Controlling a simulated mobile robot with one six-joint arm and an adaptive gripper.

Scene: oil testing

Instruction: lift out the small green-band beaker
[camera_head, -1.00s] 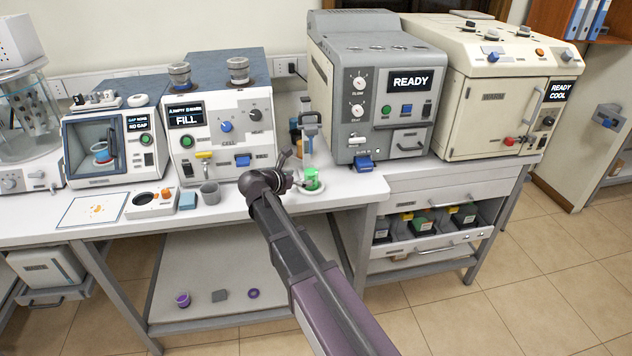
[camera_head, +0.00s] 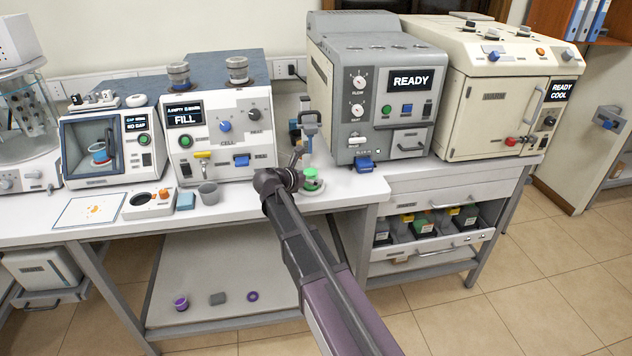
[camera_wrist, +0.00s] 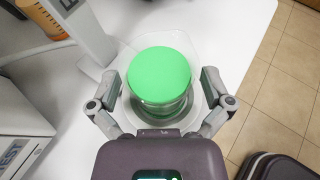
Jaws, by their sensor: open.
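A small clear vessel with a bright green round top (camera_head: 311,174) stands on the pale round base of a small column stand (camera_head: 309,130). In the wrist view the green top (camera_wrist: 160,75) is seen from above, with the clear wall showing just below it. My gripper (camera_wrist: 162,88) is open, with one finger on each side of the vessel. Small gaps seem to remain between the fingers and the wall. In the head view my gripper (camera_head: 303,166) is just left of the vessel and partly hides it. No separate green band can be made out.
A grey machine reading READY (camera_head: 372,105) stands behind right, and a white machine reading FILL (camera_head: 222,135) behind left. The bench's front edge is close, with a drawer unit (camera_head: 437,185) at right.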

